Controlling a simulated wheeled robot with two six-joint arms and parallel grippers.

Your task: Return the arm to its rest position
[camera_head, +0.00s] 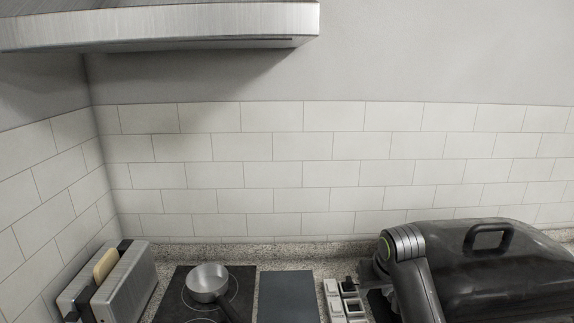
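My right arm (415,285) comes up from the bottom edge at the right, and its grey joint with a yellow-green ring stands in front of the dark container. My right gripper (370,275) is a small dark shape just left of that joint, above the counter. Its fingers cannot be made out, so I cannot tell whether it is open or shut, or whether it holds anything. My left arm and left gripper are not in view.
A large dark container with a handle (490,238) fills the lower right. Small white and black items (333,288) sit beside the gripper. A dark board (286,296), a pan (207,281) on a cooktop (243,285) and a toaster (128,285) with bread stand leftward. A hood (200,22) overhangs.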

